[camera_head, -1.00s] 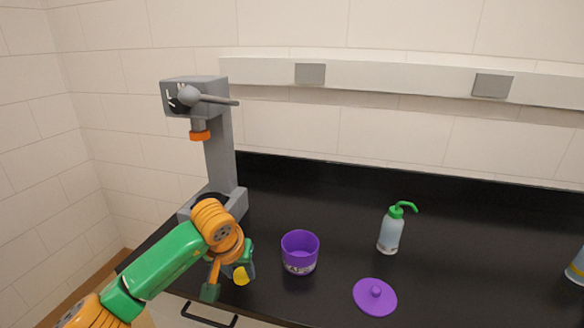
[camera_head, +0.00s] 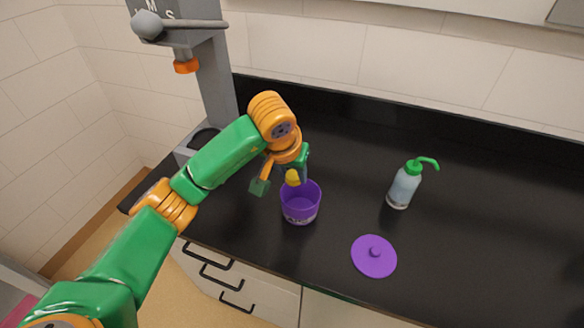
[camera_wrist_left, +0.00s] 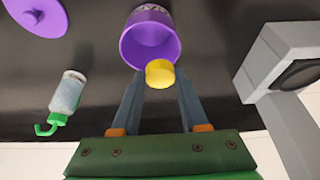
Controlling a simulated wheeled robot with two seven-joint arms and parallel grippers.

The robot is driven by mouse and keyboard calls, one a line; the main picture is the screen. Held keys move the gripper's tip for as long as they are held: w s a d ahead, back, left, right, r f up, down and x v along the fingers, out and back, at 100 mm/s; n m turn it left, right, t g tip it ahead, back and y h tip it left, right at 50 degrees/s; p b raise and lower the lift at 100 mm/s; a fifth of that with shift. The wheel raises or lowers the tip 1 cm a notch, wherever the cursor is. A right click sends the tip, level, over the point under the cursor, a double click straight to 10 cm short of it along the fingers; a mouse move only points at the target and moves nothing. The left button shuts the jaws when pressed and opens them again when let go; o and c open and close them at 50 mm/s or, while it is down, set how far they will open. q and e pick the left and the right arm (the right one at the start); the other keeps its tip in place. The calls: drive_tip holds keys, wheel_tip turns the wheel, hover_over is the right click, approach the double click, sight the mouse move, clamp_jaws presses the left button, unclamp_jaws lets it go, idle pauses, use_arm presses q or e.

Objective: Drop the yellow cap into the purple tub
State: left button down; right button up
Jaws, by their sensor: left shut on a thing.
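The yellow cap (camera_head: 292,177) is held between the fingertips of my left gripper (camera_head: 291,174). It also shows in the left wrist view (camera_wrist_left: 160,73), at the tips of the two fingers. The purple tub (camera_head: 300,205) stands upright and open on the black counter. In the head view the cap is at the tub's back rim, apparently above it. In the left wrist view the cap overlaps the near edge of the tub (camera_wrist_left: 150,32); the exact height is hard to tell. The inside of the tub that shows looks empty. My right gripper is not in view.
A purple lid (camera_head: 374,257) with a knob lies to the right of the tub. A wash bottle (camera_head: 404,186) with a green spout stands further right. A grey tap stand (camera_head: 213,85) with an orange nozzle rises at the left. The counter (camera_head: 480,230) is clear at the right.

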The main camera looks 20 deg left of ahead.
use_arm(q)
drive_tip(key=shift+w+a+f, duration=0.1)
drive_tip(key=shift+w, duration=0.1)
drive_tip(key=shift+c, duration=1.7)
unclamp_jaws()
drive_tip(key=shift+s+a, duration=0.1)
drive_tip(key=shift+s, duration=0.1)
drive_tip(key=shift+r, duration=0.25)
drive_tip(key=b+v, duration=0.1)
drive_tip(key=v, duration=0.6)
drive_tip(key=shift+f, duration=0.15)
